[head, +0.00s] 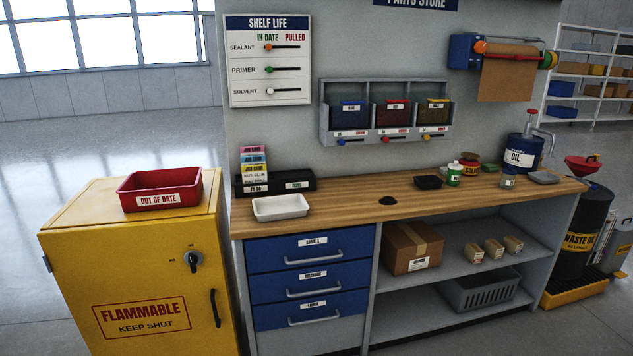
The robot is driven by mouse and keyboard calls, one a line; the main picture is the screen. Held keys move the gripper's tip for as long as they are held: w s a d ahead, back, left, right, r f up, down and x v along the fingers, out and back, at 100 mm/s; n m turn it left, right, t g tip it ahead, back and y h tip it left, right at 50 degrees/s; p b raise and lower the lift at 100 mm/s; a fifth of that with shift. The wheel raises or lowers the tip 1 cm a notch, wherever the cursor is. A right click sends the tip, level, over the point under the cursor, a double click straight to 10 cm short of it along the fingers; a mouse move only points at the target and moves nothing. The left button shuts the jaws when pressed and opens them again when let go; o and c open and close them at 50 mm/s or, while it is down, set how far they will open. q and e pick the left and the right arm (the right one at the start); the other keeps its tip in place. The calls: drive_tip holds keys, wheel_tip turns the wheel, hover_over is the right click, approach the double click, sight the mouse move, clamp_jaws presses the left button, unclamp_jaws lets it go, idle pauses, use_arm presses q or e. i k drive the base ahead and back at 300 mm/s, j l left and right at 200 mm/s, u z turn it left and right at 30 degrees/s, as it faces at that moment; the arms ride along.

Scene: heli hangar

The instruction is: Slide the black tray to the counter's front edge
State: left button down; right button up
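A small black tray (429,182) sits on the wooden counter (345,206), right of its middle. It lies back from the front edge, with bare wood in front of it. A small white and green bottle (454,174) stands close to its right side. Neither of my grippers is in view.
A black spot or flat item (388,200) lies left of the tray. A white tray (280,207) and a black card box (299,182) are at the counter's left. A yellow cabinet (130,260) adjoins on the left.

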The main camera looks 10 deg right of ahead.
sight(425, 182)
drive_tip(key=i+l+z, duration=0.15)
drive_tip(key=i+z, duration=0.65)
drive_tip(key=i, duration=0.15)
drive_tip(key=i+j+z, duration=0.15)
drive_tip(key=i+z, duration=0.25)
drive_tip(key=i, duration=0.05)
